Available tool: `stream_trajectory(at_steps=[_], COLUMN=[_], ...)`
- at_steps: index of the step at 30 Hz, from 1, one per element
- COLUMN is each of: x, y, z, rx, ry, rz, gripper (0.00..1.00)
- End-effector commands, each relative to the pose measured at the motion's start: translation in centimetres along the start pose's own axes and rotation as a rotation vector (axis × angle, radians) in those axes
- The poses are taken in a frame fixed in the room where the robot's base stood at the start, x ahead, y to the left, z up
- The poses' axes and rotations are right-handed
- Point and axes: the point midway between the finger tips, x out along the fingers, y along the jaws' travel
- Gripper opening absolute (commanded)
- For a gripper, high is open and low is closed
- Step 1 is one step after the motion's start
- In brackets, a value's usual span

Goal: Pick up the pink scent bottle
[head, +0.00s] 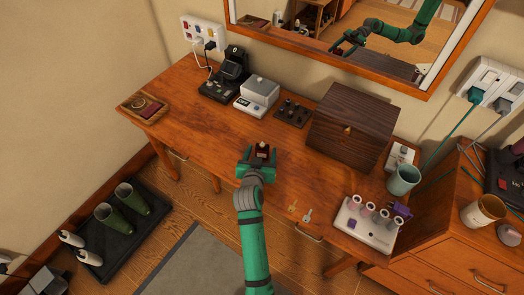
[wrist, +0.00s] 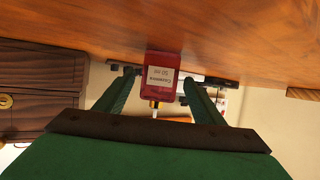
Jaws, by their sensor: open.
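The pink scent bottle (wrist: 161,72) is a small, reddish-pink, box-shaped bottle with a pale printed label. In the wrist view it appears upside down against the wooden table top, between my two fingertips. In the head view the bottle (head: 262,149) stands near the front middle of the table (head: 200,115), dark red and partly hidden by my gripper. My gripper (head: 258,156) is open, with a finger on each side of the bottle. It also shows in the wrist view (wrist: 159,84), with gaps visible beside the bottle. I see no grip on it.
A dark wooden box (head: 350,125) stands behind to the right. A small scale (head: 257,95) and a dark tray of small items (head: 292,112) stand behind. Keys (head: 307,215) and a white holder with several cylinders (head: 367,225) lie to the right. The table's left part is mostly clear.

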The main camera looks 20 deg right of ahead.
Motion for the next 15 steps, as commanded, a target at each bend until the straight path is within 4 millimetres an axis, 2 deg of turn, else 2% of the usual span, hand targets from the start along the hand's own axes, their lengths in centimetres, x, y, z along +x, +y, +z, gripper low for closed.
stream_trajectory(at_steps=[4,10,15], x=[1.2,4.0,5.2], y=[0.1,0.1,0.1], z=[0.0,0.0,0.0], rx=[0.000,0.000,0.000], ry=[0.000,0.000,0.001], rz=[0.001,0.000,-0.001], gripper=[0.62,0.62,0.62])
